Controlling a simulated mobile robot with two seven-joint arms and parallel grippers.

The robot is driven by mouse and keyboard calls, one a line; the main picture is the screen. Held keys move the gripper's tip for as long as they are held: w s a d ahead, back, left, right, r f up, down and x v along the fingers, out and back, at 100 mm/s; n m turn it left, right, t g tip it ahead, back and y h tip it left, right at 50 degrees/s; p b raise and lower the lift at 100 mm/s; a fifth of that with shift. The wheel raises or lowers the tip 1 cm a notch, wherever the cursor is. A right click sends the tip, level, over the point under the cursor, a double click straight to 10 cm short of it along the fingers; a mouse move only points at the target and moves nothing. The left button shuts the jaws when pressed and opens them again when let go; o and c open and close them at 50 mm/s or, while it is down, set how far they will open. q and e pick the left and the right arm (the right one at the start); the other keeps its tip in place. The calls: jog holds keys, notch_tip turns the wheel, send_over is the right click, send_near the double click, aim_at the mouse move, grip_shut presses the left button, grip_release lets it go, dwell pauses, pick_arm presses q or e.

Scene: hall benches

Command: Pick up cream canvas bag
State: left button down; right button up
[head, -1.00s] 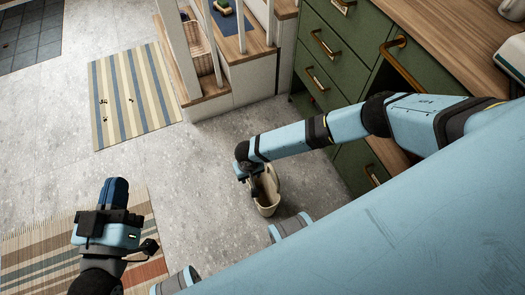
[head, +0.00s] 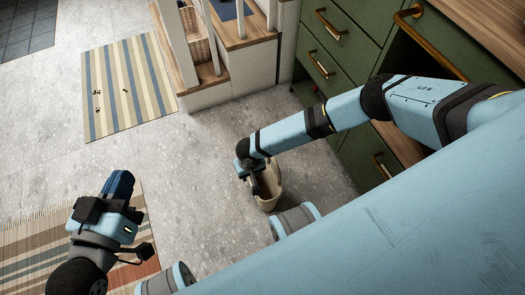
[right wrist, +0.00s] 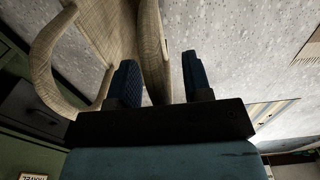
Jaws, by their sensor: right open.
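The cream canvas bag (head: 274,188) stands on the grey floor beside the green drawers, partly hidden by my right gripper (head: 252,180). In the right wrist view the bag (right wrist: 100,25) fills the upper left, with a looped handle (right wrist: 42,62) at the far left. My right gripper (right wrist: 160,78) is open there, and an edge or handle of the bag lies between its two fingers, nearer the left one. I cannot tell whether they touch. My left gripper (head: 120,185) is away from the bag, over a striped rug; its fingers look bunched and their gap is not clear.
Green drawers (head: 335,50) with brass handles stand right of the bag under a wooden top (head: 485,30). White stair posts and a wicker basket (head: 196,38) are behind. A striped mat (head: 128,85) and a fringed rug (head: 40,245) lie left; the floor between is clear.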

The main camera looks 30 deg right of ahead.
grip_shut()
jog(key=shift+r, duration=0.1)
